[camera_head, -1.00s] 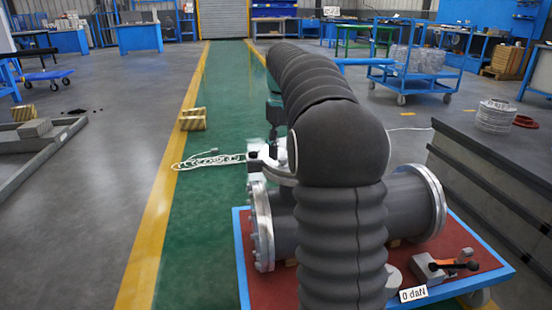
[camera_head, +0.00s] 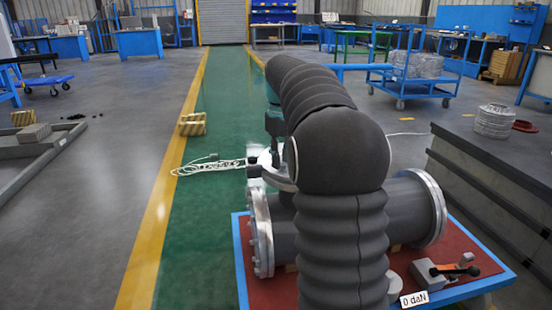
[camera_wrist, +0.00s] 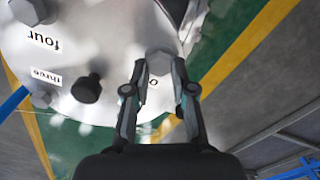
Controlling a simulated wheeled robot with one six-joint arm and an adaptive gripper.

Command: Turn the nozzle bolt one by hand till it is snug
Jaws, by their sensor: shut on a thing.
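The flanged shell (camera_head: 282,232) is a grey cylinder lying on a red-topped cart. In the wrist view its pale nozzle flange (camera_wrist: 105,35) carries labels "four" and "three" and several bolts. My gripper (camera_wrist: 158,68) is shut on the silver hex head of a nozzle bolt (camera_wrist: 159,60), one finger on each side. A label beside this bolt is partly hidden by the left finger; only an "o" shows. A dark bolt (camera_wrist: 87,88) stands up from the flange to its left.
The cart has a blue edge (camera_head: 240,262). A clamp with a black-orange lever (camera_head: 455,270) and a "0 daN" sign (camera_head: 414,299) sit at its front right. A grey block (camera_head: 490,200) stands to the right.

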